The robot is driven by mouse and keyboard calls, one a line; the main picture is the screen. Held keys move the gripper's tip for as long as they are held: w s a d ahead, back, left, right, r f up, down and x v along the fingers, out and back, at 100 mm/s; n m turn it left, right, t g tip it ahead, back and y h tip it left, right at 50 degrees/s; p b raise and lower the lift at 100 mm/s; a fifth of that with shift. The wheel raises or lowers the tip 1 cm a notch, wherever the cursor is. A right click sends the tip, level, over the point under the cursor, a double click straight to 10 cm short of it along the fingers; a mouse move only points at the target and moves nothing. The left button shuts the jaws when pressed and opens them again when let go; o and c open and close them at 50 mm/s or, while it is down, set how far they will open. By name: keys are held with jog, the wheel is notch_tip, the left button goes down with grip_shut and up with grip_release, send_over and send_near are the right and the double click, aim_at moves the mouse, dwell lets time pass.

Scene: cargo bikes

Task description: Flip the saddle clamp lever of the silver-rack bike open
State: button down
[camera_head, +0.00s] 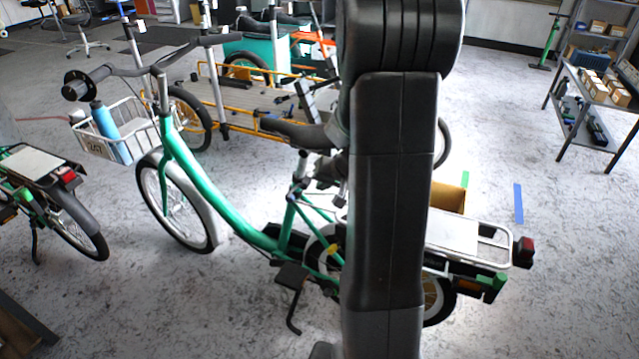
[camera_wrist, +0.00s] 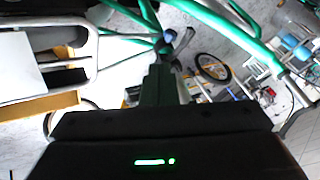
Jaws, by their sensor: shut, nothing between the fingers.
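The green bike (camera_head: 205,190) with the silver rack (camera_head: 497,236) stands in the middle of the head view. Its dark saddle (camera_head: 290,130) sits on a seat post, partly behind my arm. The saddle clamp (camera_head: 300,184) is at the top of the green seat tube and shows small. In the wrist view the clamp area (camera_wrist: 163,46) lies just beyond my fingertips, with a small grey lever-like part (camera_wrist: 184,41) to its right. My gripper (camera_wrist: 164,72) is shut and empty, pointing at the clamp; I cannot tell whether it touches. In the head view my arm hides most of the gripper.
A front basket (camera_head: 125,140) holds a blue bottle. A yellow-railed cargo bike (camera_head: 262,130) stands behind, another bike (camera_head: 45,195) at left. A cardboard box (camera_head: 449,197) is beyond the rack. A shelf cart (camera_head: 590,110) stands far right; the floor before it is clear.

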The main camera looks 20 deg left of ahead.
aim_at(291, 191)
jog(key=w+a+f, duration=0.1)
jog(key=a+f, duration=0.5)
jog(key=a, duration=0.2)
jog(key=shift+w+f+p, duration=0.2)
jog(key=shift+w+p, duration=0.15)
jog(key=shift+p, duration=0.05)
jog(key=shift+a+r, duration=0.1)
jog(key=shift+a, duration=0.05)
jog(key=m+p, duration=0.1)
jog(key=a+p, duration=0.1)
jog(key=shift+r+m+t+h+p, duration=0.25)
jog(key=shift+m+t+h+p, duration=0.05)
jog(key=shift+m+h+p, duration=0.1)
jog(key=shift+w+a+f, duration=0.1)
jog(key=shift+a+f, duration=0.05)
jog(key=shift+a, duration=0.2)
jog(key=shift+m, duration=0.3)
jog(key=shift+d+f+b, duration=0.1)
jog(key=shift+b, duration=0.3)
